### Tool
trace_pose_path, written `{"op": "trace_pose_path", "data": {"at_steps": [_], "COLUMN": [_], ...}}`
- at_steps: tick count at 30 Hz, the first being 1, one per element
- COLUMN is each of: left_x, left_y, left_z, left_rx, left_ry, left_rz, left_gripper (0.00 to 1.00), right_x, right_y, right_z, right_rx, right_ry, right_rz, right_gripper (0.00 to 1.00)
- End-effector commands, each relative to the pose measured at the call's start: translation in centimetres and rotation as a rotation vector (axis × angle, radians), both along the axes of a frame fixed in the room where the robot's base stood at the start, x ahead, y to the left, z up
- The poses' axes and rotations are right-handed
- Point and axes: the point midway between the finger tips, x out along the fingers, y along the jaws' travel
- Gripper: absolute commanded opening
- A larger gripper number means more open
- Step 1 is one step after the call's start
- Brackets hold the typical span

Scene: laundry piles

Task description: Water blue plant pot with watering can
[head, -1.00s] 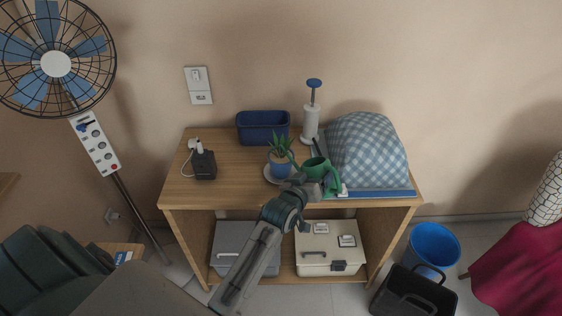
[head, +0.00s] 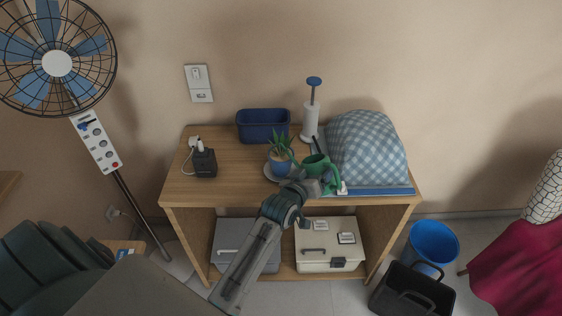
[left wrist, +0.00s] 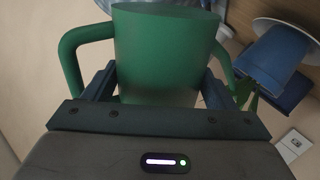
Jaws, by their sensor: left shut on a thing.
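The blue plant pot (head: 280,169) with a spiky green plant (head: 280,143) stands on a pale saucer (head: 269,174) near the front of the wooden table. My left gripper (head: 318,184) is shut on the green watering can (head: 315,163), just right of the pot. In the left wrist view the can (left wrist: 165,55) sits between the gripper's fingers (left wrist: 158,85), and the blue pot (left wrist: 268,60) is at the upper right, apart from the can's body. The can's spout points toward the plant; whether water flows cannot be seen. My right gripper is not in view.
A checked blue cushion-like bundle (head: 368,148) lies right of the can. A blue bin (head: 263,127), a white pump-like stand (head: 311,122) and a black charger (head: 204,163) are also on the wooden table (head: 235,187). The table's left front is clear.

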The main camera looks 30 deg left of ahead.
Motion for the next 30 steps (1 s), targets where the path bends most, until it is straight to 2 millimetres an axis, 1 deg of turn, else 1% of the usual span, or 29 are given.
{"op": "trace_pose_path", "data": {"at_steps": [14, 27, 30], "left_x": [0.0, 0.1, 0.1], "left_y": [0.0, 0.1, 0.2], "left_z": [0.2, 1.4, 1.4], "left_rx": [-0.001, -0.054, -0.064], "left_ry": [-0.002, 0.019, 0.022], "left_rz": [0.0, 0.0, 0.001], "left_gripper": [0.43, 0.43, 0.43], "right_x": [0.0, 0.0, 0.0], "right_y": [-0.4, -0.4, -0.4], "right_z": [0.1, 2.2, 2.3], "right_rx": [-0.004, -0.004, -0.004], "right_ry": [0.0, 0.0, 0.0], "right_rz": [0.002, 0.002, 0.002], "right_gripper": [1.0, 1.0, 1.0]}}
